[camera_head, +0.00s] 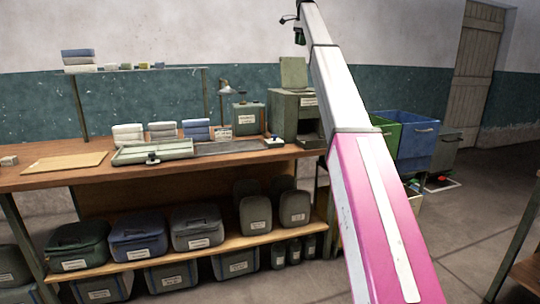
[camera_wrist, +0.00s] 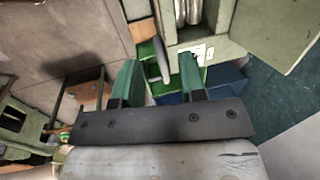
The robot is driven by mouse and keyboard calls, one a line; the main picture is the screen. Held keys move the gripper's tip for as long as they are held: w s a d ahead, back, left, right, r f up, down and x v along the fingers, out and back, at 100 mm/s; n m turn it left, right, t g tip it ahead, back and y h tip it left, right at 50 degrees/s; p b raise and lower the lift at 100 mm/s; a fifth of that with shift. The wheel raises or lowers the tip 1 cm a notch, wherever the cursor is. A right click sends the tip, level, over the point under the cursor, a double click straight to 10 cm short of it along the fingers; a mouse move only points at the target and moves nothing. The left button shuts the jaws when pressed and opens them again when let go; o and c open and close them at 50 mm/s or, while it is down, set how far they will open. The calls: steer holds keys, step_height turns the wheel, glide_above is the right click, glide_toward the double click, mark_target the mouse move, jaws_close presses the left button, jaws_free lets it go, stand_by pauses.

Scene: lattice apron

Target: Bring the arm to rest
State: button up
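My arm (camera_head: 352,130), pink and white, reaches up from the bottom right to the top edge of the head view. In the wrist view my gripper (camera_wrist: 160,72) has two green fingers standing well apart on a dark bar. No held object shows between them.
A wooden workbench (camera_head: 230,157) carries towel stacks, a board (camera_head: 65,162) and a grey-green machine (camera_head: 296,114). Lidded bins fill its lower shelf. Green and blue bins (camera_head: 416,138) stand right of the arm. Floor (camera_head: 470,225) is open at right, before another table's edge (camera_head: 525,270).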

steer(key=s+d+f+n, duration=0.15)
steer(key=s+f, duration=0.45)
steer(key=f, duration=1.1)
steer(key=s+f+n, duration=0.3)
steer(key=s+f, duration=0.3)
steer(key=f, duration=1.2)
steer(key=s+f+n, duration=0.2)
steer(key=s+f, duration=0.5)
steer(key=f, duration=1)
steer(key=s+d+f+n+g, duration=0.1)
steer(key=s+f+n, duration=0.2)
steer(key=s+f, duration=1.45)
steer(key=s+f+n, duration=0.1)
steer(key=s+f, duration=0.3)
steer(key=s, duration=0.3)
steer(key=s+d+f+n, duration=0.1)
steer(key=s+f, duration=0.3)
steer(key=s, duration=0.4)
steer(key=s+f+n+g, duration=0.1)
steer(key=s+f+n, duration=0.1)
steer(key=s+f, duration=0.3)
steer(key=s, duration=0.3)
steer(key=shift+d+n+h, duration=0.15)
steer(key=shift+n+h, duration=0.2)
steer(key=shift+h, duration=0.05)
